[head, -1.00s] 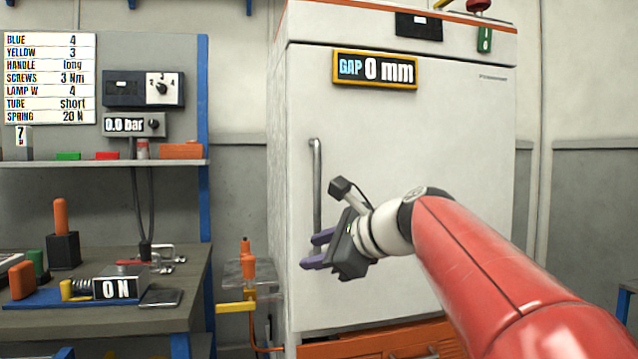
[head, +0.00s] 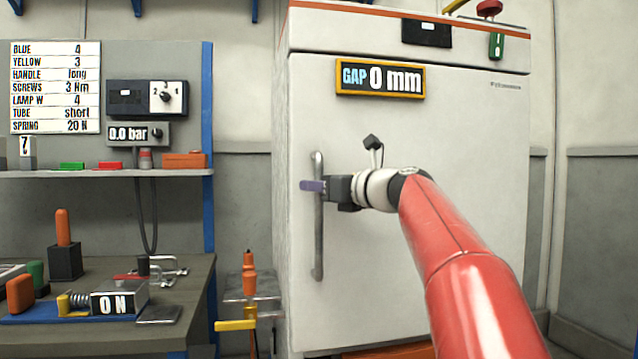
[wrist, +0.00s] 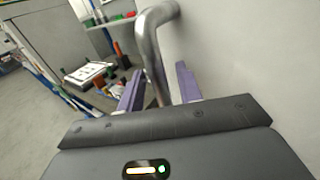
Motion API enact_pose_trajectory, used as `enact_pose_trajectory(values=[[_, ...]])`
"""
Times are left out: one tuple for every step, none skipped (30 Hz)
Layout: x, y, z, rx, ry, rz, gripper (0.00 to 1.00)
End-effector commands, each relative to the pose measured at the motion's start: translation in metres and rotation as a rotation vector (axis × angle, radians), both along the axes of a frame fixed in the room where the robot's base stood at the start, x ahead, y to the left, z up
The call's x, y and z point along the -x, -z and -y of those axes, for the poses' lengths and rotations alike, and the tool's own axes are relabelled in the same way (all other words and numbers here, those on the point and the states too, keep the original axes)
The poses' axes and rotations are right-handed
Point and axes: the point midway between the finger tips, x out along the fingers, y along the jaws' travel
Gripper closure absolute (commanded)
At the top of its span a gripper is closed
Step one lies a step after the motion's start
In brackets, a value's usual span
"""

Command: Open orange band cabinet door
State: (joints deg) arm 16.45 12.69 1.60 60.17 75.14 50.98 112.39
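The white cabinet door (head: 440,210) has an orange band (head: 400,13) along the top of its cabinet. The door looks closed, and the sign on it (head: 380,79) reads "GAP 0 mm". A long vertical grey bar handle (head: 319,250) stands at the door's left side. My gripper (head: 312,186) is at the upper-middle part of the handle. In the wrist view the handle (wrist: 150,45) passes between the two purple fingers of my gripper (wrist: 158,90). The fingers are apart, with space showing beside the bar. I cannot tell whether either finger touches it.
A workbench (head: 190,300) with small parts and a block marked "ON" stands to the left. A small stand (head: 250,290) with an orange tool and a yellow lever is between the bench and the cabinet. Grey floor (wrist: 40,120) shows left in the wrist view.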

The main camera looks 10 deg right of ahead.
Motion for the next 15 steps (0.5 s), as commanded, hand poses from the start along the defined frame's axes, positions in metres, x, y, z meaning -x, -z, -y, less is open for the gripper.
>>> enact_pose_trajectory(values=[[-0.0016, -0.0005, -0.0013, 0.000, 0.000, 0.000, 0.65], [-0.0020, -0.0005, -0.0017, 0.000, 0.000, 0.001, 0.65], [-0.0022, -0.0005, -0.0019, 0.000, 0.000, 0.001, 0.65], [-0.0023, -0.0004, -0.0019, 0.000, 0.000, 0.001, 0.65], [-0.0022, -0.0004, -0.0019, 0.000, 0.001, 0.001, 0.65], [-0.0022, -0.0003, -0.0018, 0.000, 0.001, 0.001, 0.65], [-0.0022, -0.0003, -0.0018, 0.000, 0.001, 0.001, 0.65], [-0.0022, -0.0002, -0.0018, 0.000, 0.001, 0.001, 0.65], [-0.0021, -0.0002, -0.0018, 0.000, 0.001, 0.001, 0.67], [-0.0021, -0.0002, -0.0018, 0.001, 0.001, 0.001, 0.71], [-0.0021, -0.0002, -0.0018, 0.001, 0.001, 0.001, 0.75], [-0.0021, -0.0001, -0.0018, 0.001, 0.001, 0.001, 0.80], [-0.0020, -0.0001, -0.0017, 0.001, 0.001, 0.001, 0.84], [-0.0020, -0.0001, -0.0017, 0.001, 0.001, 0.001, 0.88], [-0.0020, -0.0001, -0.0017, 0.001, 0.001, 0.001, 0.94]])
